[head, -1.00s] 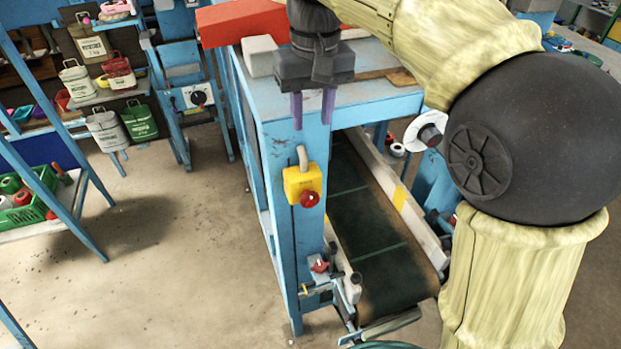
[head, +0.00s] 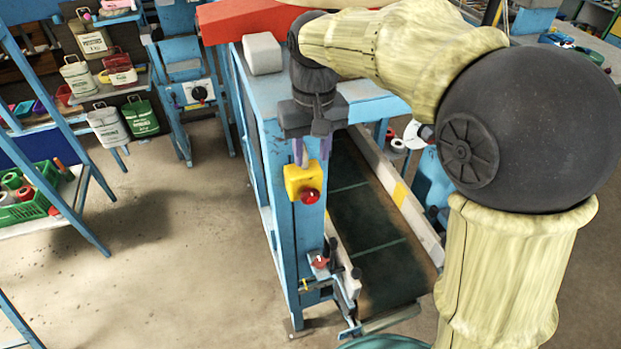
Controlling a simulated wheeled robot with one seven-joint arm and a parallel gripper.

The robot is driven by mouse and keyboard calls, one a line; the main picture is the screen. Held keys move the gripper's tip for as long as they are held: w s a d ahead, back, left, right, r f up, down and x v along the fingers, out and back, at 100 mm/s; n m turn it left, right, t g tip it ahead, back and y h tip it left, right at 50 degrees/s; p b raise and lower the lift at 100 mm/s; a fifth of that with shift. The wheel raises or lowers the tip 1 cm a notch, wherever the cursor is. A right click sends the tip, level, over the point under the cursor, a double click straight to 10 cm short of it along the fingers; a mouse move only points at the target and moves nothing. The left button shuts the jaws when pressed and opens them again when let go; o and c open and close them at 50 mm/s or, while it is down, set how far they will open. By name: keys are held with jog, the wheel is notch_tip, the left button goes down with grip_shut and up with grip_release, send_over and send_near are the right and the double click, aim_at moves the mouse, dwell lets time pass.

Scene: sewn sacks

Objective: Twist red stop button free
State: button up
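The red stop button (head: 310,196) sits on the front of a yellow box (head: 296,180), which is fixed to a blue upright post of the conveyor frame. My gripper (head: 304,152) hangs just above the yellow box and points down. Its two purple fingers show close above the box, and the gap between them is small and hard to judge. Nothing is seen held in it. The grey cable loop on top of the box is hidden behind the fingers. I cannot tell whether the fingertips touch the box.
A dark green conveyor belt (head: 368,228) runs to the right of the post. A second red knob (head: 320,261) with a clamp is lower on the post. A white block (head: 262,53) lies on the blue frame top. Open floor (head: 190,230) is to the left.

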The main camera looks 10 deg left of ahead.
aim_at(310, 190)
notch_tip(310, 190, down, 9)
jog(key=shift+s+a+r+p, duration=0.1)
jog(key=shift+p, duration=0.75)
